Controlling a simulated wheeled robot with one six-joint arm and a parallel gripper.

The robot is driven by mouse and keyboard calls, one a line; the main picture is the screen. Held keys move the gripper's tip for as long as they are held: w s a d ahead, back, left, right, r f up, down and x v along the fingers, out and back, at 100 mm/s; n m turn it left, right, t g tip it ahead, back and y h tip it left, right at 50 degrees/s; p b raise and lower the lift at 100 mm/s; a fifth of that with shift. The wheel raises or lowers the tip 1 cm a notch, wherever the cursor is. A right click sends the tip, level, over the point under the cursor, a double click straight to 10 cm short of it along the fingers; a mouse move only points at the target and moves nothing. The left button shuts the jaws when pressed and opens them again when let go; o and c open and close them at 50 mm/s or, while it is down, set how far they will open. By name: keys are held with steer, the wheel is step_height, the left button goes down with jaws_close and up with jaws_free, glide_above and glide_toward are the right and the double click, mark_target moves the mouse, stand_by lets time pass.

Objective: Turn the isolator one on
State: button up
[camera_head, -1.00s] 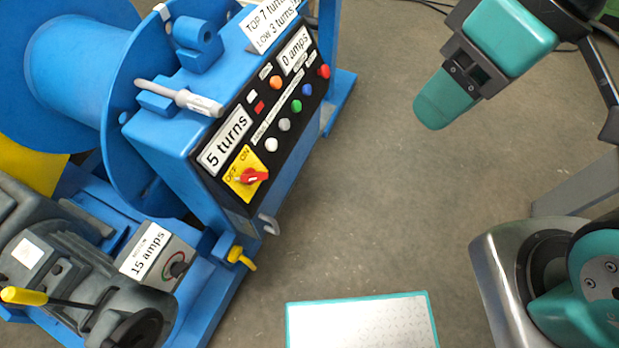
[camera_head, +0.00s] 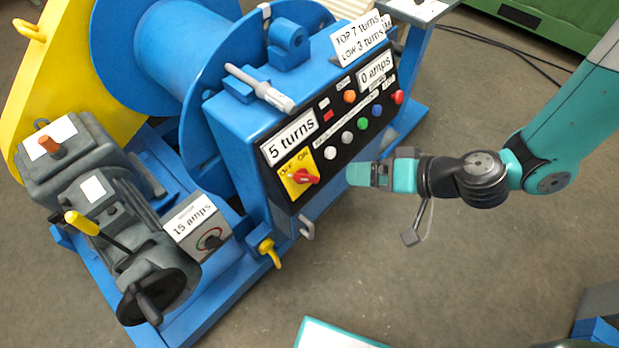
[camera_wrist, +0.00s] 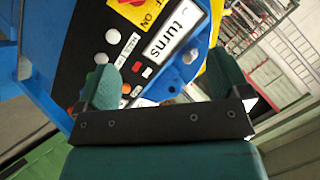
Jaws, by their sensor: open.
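The isolator is a red rotary knob (camera_head: 306,177) on a yellow OFF/ON plate (camera_head: 293,187), at the lower left of the black control panel (camera_head: 340,150). Its handle lies slanted; I cannot tell its setting for sure. In the wrist view part of the red knob (camera_wrist: 128,3) shows at the top edge, beside the yellow plate (camera_wrist: 150,12). My gripper (camera_head: 352,174) is just right of the knob, apart from it, pointing left at the panel. In the wrist view my gripper (camera_wrist: 132,85) has its two teal fingers spread, with nothing between them but panel beyond.
White, green, blue and red buttons (camera_head: 364,123) line the panel beside the knob. A grey motor (camera_head: 115,200) with a yellow lever and a box labelled 15 amps (camera_head: 196,225) stand left. A yellow handle (camera_head: 270,250) juts out below.

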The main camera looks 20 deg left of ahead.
mark_target(310, 181)
steer(key=shift+m+t, duration=0.6)
steer(key=f+x, duration=0.1)
steer(key=x, duration=0.5)
steer(key=d+f+p+x, duration=0.1)
steer(key=x, duration=0.6)
steer(key=d+f+p+x, duration=0.1)
steer(key=f+x, duration=0.1)
steer(key=x, duration=0.4)
steer(key=shift+s+f, duration=0.25)
steer(key=c, duration=0.9)
